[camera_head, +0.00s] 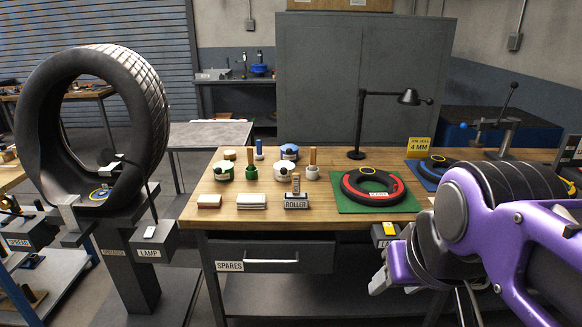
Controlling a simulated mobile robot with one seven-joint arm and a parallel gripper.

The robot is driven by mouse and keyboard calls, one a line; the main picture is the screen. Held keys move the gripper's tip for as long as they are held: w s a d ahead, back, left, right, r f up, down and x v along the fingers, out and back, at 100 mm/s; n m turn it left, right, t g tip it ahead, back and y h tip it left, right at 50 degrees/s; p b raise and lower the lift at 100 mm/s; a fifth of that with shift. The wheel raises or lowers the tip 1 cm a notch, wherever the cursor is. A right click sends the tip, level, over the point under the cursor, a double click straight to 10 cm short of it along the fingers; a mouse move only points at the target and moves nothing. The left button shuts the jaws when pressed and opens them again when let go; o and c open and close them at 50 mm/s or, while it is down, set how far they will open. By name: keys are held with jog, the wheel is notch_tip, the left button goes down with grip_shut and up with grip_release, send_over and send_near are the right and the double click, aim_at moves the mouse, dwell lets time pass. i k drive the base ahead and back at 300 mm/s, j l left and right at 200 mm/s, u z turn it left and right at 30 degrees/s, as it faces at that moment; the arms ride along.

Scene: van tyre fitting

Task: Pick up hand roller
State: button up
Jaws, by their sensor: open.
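The hand roller (296,184) stands upright in a small holder labelled ROLLER (296,202), near the front edge of the wooden workbench (345,213). Only its upper part shows clearly. My gripper (384,272) is at the lower right, in front of the bench and well apart from the roller. It is open, with nothing seen between its fingers, though my purple arm partly hides it.
Several pots and brushes (285,172) stand close behind the roller. Two small blocks (252,202) lie to its left. A black-red ring (372,187) on a green mat (345,206) and a desk lamp (358,125) stand right. A mounted tyre (150,95) is far left.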

aim_at(296, 194)
jog(key=u, duration=0.9)
jog(key=z, duration=0.6)
jog(key=i+j+z, duration=0.1)
jog(key=i, duration=0.25)
